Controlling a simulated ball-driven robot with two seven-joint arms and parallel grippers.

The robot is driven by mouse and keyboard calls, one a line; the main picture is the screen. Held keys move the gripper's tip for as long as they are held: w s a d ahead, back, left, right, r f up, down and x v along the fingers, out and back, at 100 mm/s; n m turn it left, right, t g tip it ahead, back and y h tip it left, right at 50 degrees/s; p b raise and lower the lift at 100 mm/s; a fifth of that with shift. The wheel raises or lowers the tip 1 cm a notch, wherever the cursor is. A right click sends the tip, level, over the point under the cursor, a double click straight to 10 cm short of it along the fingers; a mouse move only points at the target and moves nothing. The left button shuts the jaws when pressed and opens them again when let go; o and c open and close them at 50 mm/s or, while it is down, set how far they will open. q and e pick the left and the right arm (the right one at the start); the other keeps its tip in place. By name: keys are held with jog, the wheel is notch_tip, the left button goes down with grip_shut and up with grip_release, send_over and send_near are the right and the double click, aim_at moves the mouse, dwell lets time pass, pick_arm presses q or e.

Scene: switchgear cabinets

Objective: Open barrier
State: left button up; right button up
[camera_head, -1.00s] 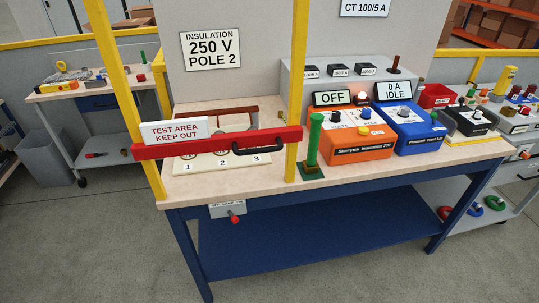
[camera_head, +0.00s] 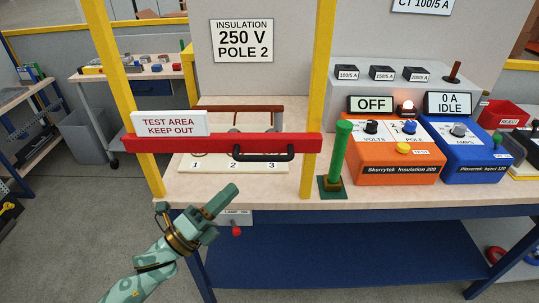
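The red barrier bar (camera_head: 190,143) lies level between two yellow posts, across the front of the bench. It carries a white "TEST AREA KEEP OUT" sign (camera_head: 169,123) and a black handle (camera_head: 264,154) on its right half. My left gripper (camera_head: 222,200) is below and left of the handle, in front of the bench edge, apart from the bar. It seems to hold nothing, but its fingers are seen from an angle that does not show whether they are parted. My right gripper is not in view.
A green post (camera_head: 340,155) stands right of the barrier on the bench (camera_head: 265,186). An orange tester (camera_head: 400,155) and a blue tester (camera_head: 470,155) are farther right. A lamp box with a red knob (camera_head: 236,231) hangs under the bench edge.

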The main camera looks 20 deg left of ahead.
aim_at(266, 158)
pick_arm(q)
jog(key=p+x, duration=0.1)
jog(key=x, duration=1)
jog(key=shift+w+d+r, duration=0.15)
jog(key=shift+w, duration=0.15)
jog(key=shift+c, duration=0.2)
grip_shut()
